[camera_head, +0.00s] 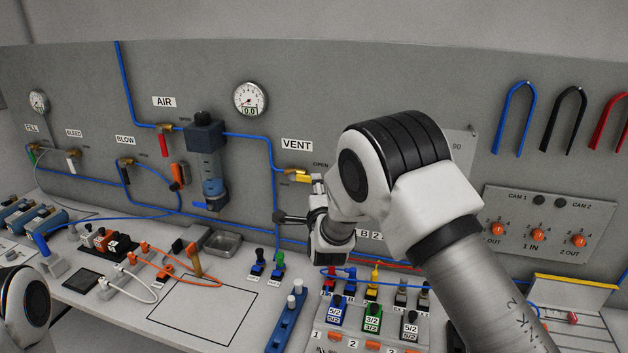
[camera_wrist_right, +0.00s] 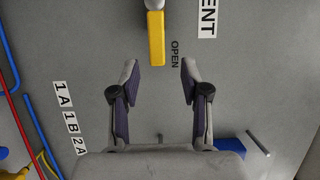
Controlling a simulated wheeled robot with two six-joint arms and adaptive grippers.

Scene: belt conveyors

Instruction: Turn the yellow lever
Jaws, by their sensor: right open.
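The yellow lever (camera_head: 299,178) is on the grey panel under the VENT label, on a brass valve with a blue tube. In the right wrist view the yellow lever (camera_wrist_right: 156,39) lies just beyond my fingertips, roughly in line with the gap between them. My right gripper (camera_wrist_right: 159,74) is open and empty, with a finger on either side of that gap. In the head view my right gripper (camera_head: 298,199) is close to the lever and partly hidden by my wrist. My left gripper is not in view; only part of my left arm shows at the lower left.
The VENT label (camera_head: 297,146) is above the valve, with OPEN printed beside the lever. A blue filter unit (camera_head: 207,160) and a pressure gauge (camera_head: 250,99) are on the panel to the left. Below, the bench holds coloured valve blocks (camera_head: 372,318) and a metal tray (camera_head: 222,243).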

